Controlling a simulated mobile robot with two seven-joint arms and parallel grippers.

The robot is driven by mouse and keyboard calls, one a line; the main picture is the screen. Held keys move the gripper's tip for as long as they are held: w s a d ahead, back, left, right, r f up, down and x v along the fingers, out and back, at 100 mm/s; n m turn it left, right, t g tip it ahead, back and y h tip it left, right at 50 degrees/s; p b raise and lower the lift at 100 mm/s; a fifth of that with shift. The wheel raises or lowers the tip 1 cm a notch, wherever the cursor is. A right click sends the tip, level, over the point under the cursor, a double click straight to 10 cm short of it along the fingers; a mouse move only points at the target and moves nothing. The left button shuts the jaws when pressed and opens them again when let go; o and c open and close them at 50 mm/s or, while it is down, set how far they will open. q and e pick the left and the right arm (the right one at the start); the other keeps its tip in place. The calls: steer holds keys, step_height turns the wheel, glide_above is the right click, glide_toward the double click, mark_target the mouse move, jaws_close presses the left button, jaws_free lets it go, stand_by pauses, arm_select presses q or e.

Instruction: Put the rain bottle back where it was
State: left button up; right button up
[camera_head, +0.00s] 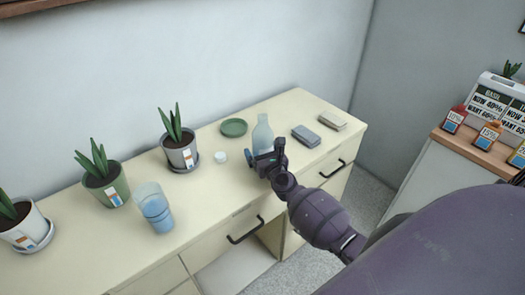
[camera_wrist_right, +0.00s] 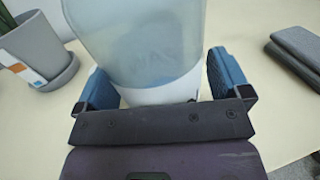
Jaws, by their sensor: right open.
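The rain bottle, taken to be the translucent pale blue bottle (camera_head: 262,133), stands upright on the cream desk (camera_head: 215,215), toward its right part. In the right wrist view the bottle (camera_wrist_right: 140,45) fills the middle, with a white band low on it. My right gripper (camera_head: 263,160) is at the bottle's near side, low over the desk. In the wrist view its blue fingers (camera_wrist_right: 160,75) are spread on either side of the bottle, with a gap on the right side. The bottle's lower front is partly hidden by the gripper in the head view. My left gripper is not in view.
A white lid-like disc (camera_head: 221,156) and green dish (camera_head: 233,128) lie left of the bottle. Grey folded items (camera_head: 306,136) lie right. Blue cups (camera_head: 154,207) and potted plants (camera_head: 180,150) stand further left. A counter (camera_head: 478,150) holds small bottles.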

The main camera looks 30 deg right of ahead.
steer(key=shift+r, duration=0.15)
steer(key=s+a+f+m+g+y, duration=0.1)
steer(key=s+a+f+m+g, duration=0.1)
steer(key=s+m, duration=0.8)
steer(key=s+a+f+m+g+y, duration=0.1)
steer(key=s+a+f+m, duration=0.3)
steer(key=s+m, duration=0.5)
steer(key=s+a+f+m+g+y, duration=0.1)
steer(key=s+a+f+m+g, duration=0.2)
steer(key=s+m, duration=0.7)
steer(key=a+m, duration=0.1)
steer(key=m, duration=0.2)
steer(key=shift+s+a+m, duration=0.2)
steer(key=shift+s+m, duration=0.15)
steer(key=shift+m, duration=0.05)
